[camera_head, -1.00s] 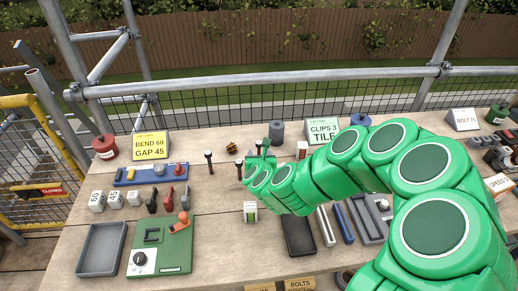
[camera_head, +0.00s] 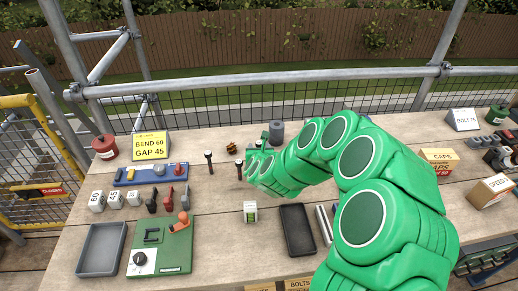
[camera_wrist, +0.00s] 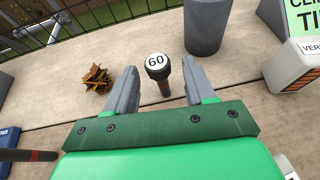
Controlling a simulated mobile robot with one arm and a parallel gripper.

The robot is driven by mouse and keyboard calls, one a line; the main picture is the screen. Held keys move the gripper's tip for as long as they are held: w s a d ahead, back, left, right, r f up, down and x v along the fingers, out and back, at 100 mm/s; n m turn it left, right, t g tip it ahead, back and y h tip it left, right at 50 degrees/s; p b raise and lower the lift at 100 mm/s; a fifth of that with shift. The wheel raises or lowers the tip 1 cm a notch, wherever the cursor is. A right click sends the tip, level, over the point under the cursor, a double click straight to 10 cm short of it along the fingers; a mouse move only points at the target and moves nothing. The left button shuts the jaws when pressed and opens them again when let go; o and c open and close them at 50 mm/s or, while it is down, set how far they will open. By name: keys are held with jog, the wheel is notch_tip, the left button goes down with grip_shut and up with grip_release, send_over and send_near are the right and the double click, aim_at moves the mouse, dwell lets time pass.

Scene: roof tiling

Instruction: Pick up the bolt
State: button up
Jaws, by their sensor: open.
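A bolt with a dark head, a white cap marked 60 and a red band on its shank stands upright in the wrist view (camera_wrist: 157,66). My gripper (camera_wrist: 157,75) is open, with one grey finger on each side of the bolt; I cannot tell whether either touches it. In the head view my gripper (camera_head: 261,148) is small and partly hidden by my green arm, over the back middle of the bench.
A grey cylinder (camera_wrist: 207,25) stands just behind the bolt to the right. A brown crumpled metal piece (camera_wrist: 96,77) lies to the left. A white and orange block (camera_wrist: 300,64) and a green sign are at the right. A dark tray (camera_head: 298,230) lies nearer on the bench (camera_head: 220,250).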

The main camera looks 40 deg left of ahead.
jog(key=shift+w, duration=0.1)
jog(key=shift+c, duration=0.5)
grip_shut()
jog(key=shift+r, duration=0.1)
